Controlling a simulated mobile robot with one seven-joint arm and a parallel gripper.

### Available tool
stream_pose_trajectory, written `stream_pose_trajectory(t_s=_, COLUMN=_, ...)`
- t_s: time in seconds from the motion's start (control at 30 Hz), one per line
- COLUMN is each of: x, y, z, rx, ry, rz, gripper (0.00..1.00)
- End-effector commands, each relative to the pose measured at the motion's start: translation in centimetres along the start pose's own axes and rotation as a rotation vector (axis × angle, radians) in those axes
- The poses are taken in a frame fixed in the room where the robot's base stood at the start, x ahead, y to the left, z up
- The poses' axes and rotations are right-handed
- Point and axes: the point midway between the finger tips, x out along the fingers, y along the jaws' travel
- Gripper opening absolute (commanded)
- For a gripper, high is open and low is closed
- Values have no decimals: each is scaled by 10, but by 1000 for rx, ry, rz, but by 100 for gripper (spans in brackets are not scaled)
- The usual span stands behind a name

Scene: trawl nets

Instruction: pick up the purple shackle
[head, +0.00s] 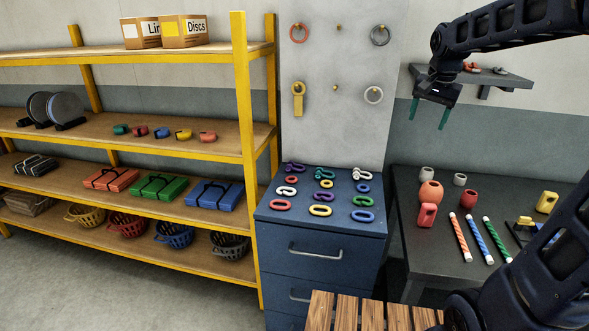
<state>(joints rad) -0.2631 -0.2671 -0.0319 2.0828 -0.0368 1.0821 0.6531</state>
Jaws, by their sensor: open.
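A purple curved metal piece (295,168) lies at the back left of the blue drawer cabinet's top (263,213). It looks like the purple shackle, but it is too small to be sure of its shape. A purple oval link (323,197) lies nearer the middle of the same top. My gripper (429,114) is high at the upper right, in front of the wall shelf. Its two teal fingers point down, apart and with nothing between them. It is well above and to the right of the cabinet, touching nothing there.
Several coloured links and hooks crowd around the purple pieces. To the right, a dark table (420,262) holds pots and striped rods (461,237). A yellow shelf rack (245,110) stands left. A pegboard panel (337,60) rises behind the cabinet; a slatted wooden surface (345,315) is in front.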

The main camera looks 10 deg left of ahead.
Motion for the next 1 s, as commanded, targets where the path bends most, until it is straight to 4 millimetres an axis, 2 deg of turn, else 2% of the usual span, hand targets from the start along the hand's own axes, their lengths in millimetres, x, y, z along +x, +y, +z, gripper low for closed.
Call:
stream_pose_trajectory(t_s=0.03, x=4, y=-16, z=-8, rx=19, ry=-10, rz=6, gripper=66)
stream_pose_trajectory(t_s=0.23, x=17, y=-75, z=-36, rx=126, ry=-38, rz=32, gripper=66)
stream_pose_trajectory(t_s=0.5, x=46, y=-160, z=-60, rx=268, ry=-60, rz=79, gripper=66)
stream_pose_trajectory(t_s=0.77, x=86, y=-246, z=-65, rx=401, ry=-65, rz=132, gripper=66)
stream_pose_trajectory(t_s=1.0, x=131, y=-325, z=-55, rx=520, ry=-52, rz=182, gripper=66)
